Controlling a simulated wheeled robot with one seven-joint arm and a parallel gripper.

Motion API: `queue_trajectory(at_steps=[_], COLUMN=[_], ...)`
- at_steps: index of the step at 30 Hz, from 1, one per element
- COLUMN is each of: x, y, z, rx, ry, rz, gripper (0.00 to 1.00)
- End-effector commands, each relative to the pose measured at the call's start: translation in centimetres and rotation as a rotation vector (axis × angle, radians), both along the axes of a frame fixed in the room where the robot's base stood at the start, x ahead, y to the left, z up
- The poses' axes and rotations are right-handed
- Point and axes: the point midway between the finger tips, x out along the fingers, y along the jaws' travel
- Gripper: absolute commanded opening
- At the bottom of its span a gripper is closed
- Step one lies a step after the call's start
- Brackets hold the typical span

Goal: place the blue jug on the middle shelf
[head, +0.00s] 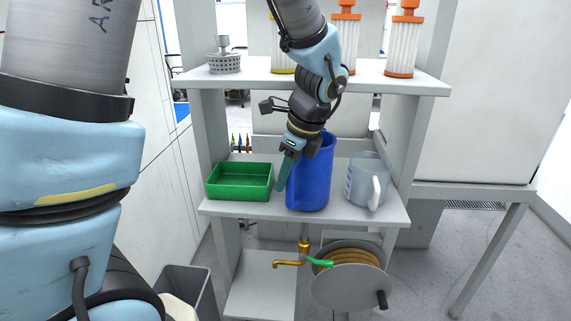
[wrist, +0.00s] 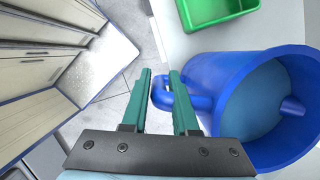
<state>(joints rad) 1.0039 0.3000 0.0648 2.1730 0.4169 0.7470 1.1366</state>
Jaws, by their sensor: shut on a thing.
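The blue jug (head: 312,178) is upright at the middle shelf (head: 240,209), between a green tray and a clear jug. Its base shows close to the shelf's front edge; I cannot tell whether it rests on the board or hangs just above it. My gripper (head: 284,176) reaches down from above at the jug's left side and is shut on its handle. In the wrist view the fingers (wrist: 160,84) are on either side of the blue handle (wrist: 160,98), and the jug's open mouth (wrist: 262,100) is on the right.
The green tray (head: 239,181) stands left of the jug, and the clear measuring jug (head: 368,181) close on its right. The upper shelf (head: 310,84) holds filters and a metal basket (head: 224,62), with my arm passing in front. A hose reel (head: 349,278) is below.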

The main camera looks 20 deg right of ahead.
Motion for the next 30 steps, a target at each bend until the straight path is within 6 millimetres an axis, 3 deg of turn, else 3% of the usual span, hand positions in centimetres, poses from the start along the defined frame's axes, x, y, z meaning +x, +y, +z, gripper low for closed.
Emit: queue_trajectory(at_steps=[16,17,18,24,30], x=[0.07,-0.03,-0.04,-0.04,-0.04], y=[-0.1,0.03,0.03,0.03,0.03], z=[-0.97,-1.07,-1.05,-1.04,-1.03], rx=[-0.005,0.0,0.0,0.0,0.0], ry=[-0.003,0.0,0.0,0.0,0.0], rz=[0.0,0.0,0.0,0.001,0.0], gripper=[0.0,0.31,0.35,0.57,0.57])
